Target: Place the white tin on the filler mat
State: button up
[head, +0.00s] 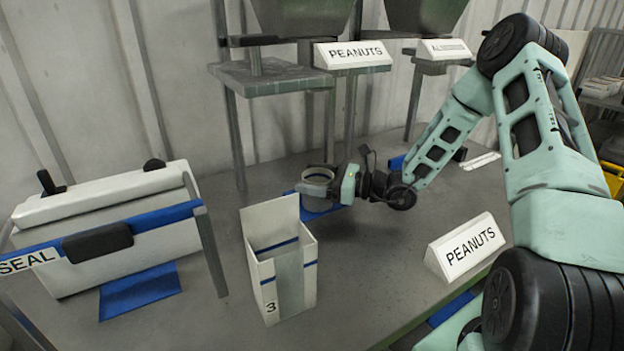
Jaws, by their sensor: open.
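The white tin (314,188), a small round open-topped can, stands upright at the blue mat (322,208) below the peanuts hopper. The mat shows in front of and beside the tin; the contact under it is hard to see. My gripper (329,185) reaches in from the right, low over the table, with its jaws open at the tin's right side. The fingers are small and partly hidden, so I cannot tell whether they touch the tin.
A white carton marked 3 (290,285) stands in front of the tin. A sealer (110,225) with a blue mat (140,292) is at the left. A PEANUTS sign (466,247) stands at the right. Hopper stands (270,78) rise behind.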

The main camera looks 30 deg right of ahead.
jog(key=b+v, duration=0.1)
jog(key=v, duration=1)
jog(key=shift+s+d, duration=0.2)
